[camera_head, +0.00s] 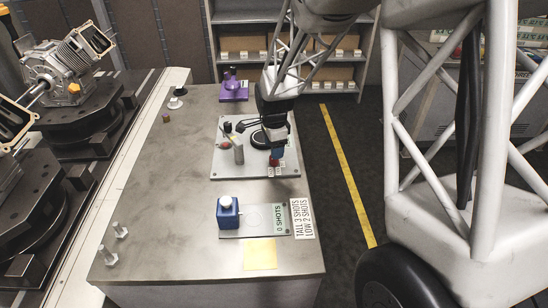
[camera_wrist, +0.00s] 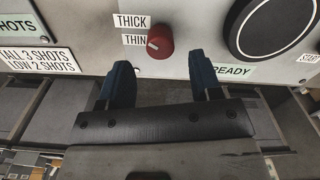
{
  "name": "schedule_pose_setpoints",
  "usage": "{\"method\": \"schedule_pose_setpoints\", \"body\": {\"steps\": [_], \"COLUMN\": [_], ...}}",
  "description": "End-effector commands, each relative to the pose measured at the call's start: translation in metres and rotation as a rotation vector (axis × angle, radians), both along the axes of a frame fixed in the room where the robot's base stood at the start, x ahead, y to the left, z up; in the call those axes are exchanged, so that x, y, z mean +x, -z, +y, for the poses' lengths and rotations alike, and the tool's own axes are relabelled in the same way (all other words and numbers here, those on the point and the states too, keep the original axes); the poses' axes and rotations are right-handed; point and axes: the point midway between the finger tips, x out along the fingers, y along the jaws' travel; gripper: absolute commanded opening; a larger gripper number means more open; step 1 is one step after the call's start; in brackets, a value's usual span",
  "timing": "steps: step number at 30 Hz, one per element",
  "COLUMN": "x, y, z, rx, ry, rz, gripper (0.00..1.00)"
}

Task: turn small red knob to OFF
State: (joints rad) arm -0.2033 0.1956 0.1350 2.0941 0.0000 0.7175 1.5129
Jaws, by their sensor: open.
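The small red knob (camera_wrist: 161,43) sits on a light grey panel (camera_wrist: 85,12) in the wrist view. A pale mark on its left side faces the THIN label (camera_wrist: 135,40); the THICK label (camera_wrist: 131,21) is just above. I can read no OFF label near it. In the head view my gripper (camera_head: 277,156) is over the plate's right edge, largely hiding the knob.
A large black round dial (camera_wrist: 273,25) lies right of the knob, with a READY label (camera_wrist: 236,72) below it. On the table (camera_head: 150,200) are a blue box (camera_head: 228,215) with a white button, a purple device (camera_head: 234,90) and a yellow sheet (camera_head: 260,254).

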Motion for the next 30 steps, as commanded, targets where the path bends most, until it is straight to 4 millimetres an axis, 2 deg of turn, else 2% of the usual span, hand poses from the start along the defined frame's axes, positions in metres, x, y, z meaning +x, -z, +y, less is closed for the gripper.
{"method": "schedule_pose_setpoints", "body": {"steps": [6, 12, 25, 30], "x": [0.0, 0.0, 0.0, 0.0], "y": [0.026, 0.042, 0.047, 0.047], "z": [0.0, 0.0, 0.0, 0.0], "rx": [0.0, 0.0, 0.0, 0.0], "ry": [0.0, 0.0, 0.0, 0.0], "rz": [0.001, 0.0, 0.0, 0.0], "gripper": [0.58, 0.58, 0.58, 0.34]}}
